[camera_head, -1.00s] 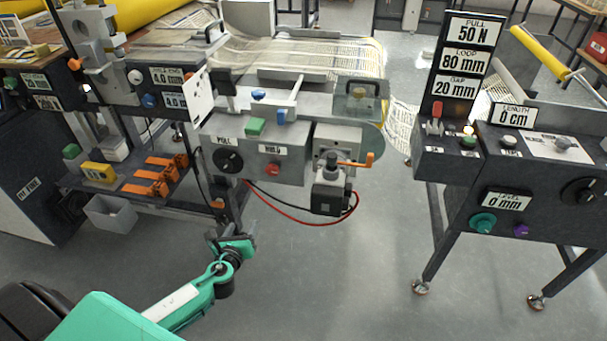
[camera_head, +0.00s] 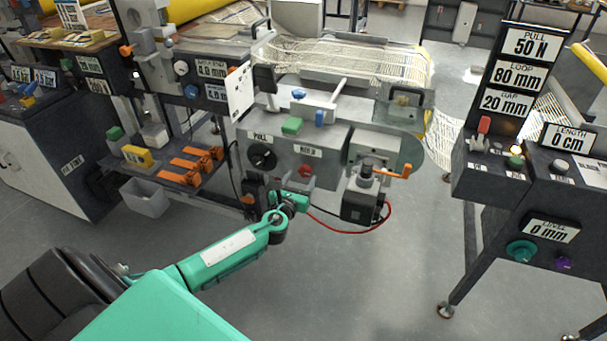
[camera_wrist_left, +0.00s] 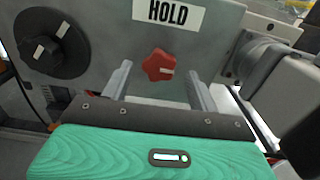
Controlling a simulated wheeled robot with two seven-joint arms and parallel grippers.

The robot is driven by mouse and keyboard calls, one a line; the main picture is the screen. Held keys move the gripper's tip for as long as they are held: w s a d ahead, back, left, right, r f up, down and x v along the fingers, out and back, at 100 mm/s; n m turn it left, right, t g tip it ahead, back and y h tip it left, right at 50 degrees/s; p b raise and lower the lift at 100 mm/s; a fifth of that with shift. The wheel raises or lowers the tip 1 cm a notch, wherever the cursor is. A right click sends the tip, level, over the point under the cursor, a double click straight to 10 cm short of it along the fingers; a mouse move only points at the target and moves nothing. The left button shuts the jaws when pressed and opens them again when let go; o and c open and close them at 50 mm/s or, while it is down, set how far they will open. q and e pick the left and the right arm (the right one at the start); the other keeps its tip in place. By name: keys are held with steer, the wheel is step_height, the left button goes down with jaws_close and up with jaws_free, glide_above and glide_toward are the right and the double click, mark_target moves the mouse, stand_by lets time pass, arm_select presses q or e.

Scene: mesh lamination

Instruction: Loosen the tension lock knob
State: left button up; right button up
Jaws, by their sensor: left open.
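A red star-shaped knob (camera_head: 305,171) sits on the grey front panel (camera_head: 335,150) of the machine, below a HOLD label (camera_head: 308,151). In the left wrist view the red knob (camera_wrist_left: 158,65) shows a white mark on its face. My left gripper (camera_head: 300,192) is just below and in front of the knob in the head view. In the left wrist view its two fingers stand apart, one on each side of the knob and below it, with nothing between them (camera_wrist_left: 161,88). I cannot tell whether they touch it. My right gripper is out of view.
A black PULL dial (camera_head: 262,157) is left of the red knob. A motor block (camera_head: 361,203) with an orange lever (camera_head: 394,171) and a red cable (camera_head: 345,230) is close on the right. Orange clamps (camera_head: 190,165) lie on a shelf to the left. The floor in front is clear.

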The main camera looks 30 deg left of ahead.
mark_target(304, 172)
arm_select(q)
steer(key=shift+x, duration=1.6)
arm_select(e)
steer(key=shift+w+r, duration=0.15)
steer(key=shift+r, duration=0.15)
arm_select(q)
steer(key=c, duration=1)
